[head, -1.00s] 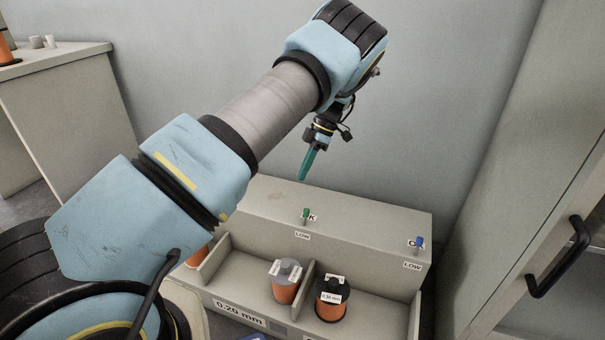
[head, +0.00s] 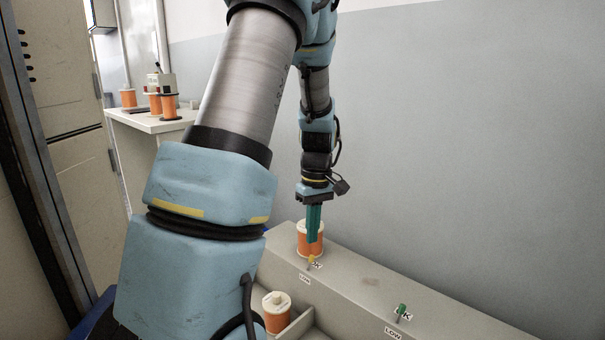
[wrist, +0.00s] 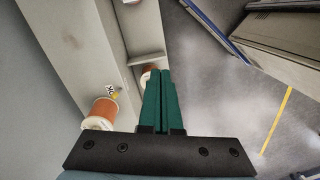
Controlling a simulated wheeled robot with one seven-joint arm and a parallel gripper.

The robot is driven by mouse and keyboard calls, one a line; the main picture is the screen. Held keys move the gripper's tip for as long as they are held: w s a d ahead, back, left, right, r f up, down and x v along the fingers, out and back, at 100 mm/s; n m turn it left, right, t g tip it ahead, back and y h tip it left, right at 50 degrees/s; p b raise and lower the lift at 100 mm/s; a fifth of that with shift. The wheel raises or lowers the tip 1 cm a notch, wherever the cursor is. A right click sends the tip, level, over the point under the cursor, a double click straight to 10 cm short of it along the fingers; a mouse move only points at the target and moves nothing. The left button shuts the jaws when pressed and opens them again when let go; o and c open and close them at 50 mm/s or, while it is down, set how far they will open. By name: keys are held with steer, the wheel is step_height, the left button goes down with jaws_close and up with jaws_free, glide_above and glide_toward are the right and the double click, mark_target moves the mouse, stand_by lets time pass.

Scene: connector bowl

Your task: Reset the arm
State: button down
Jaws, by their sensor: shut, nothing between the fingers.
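My gripper (head: 313,224) has teal fingers, pressed together and empty. In the head view it points down, in front of an orange spool (head: 303,240) that stands on the grey ledge; whether it touches the spool I cannot tell. In the wrist view the shut fingers (wrist: 164,75) point up the picture. The same spool shows there (wrist: 102,114) to the left, apart from the fingers. Another spool (wrist: 146,77) is partly hidden behind the fingertips. My arm covers much of the head view's middle.
A yellow switch (head: 312,260) and a green switch (head: 402,311) sit on the ledge (head: 365,283). An orange spool (head: 276,311) stands in a bin below. A side table (head: 148,122) at the back left holds several spools. Floor (wrist: 215,95) is clear right of the fingers.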

steer(key=s+a+r+m+t, duration=0.2)
steer(key=s+a+r+m, duration=0.2)
steer(key=s+a+m, duration=0.6)
step_height(320, 180, up, 25)
steer(key=s+n+p, duration=0.1)
steer(key=n+p, duration=0.1)
steer(key=p, duration=2.3)
steer(key=shift+s+d+r+n+h+p, duration=0.15)
steer(key=shift+s+d+n+h+p, duration=0.15)
steer(key=shift+d+h+p, duration=0.1)
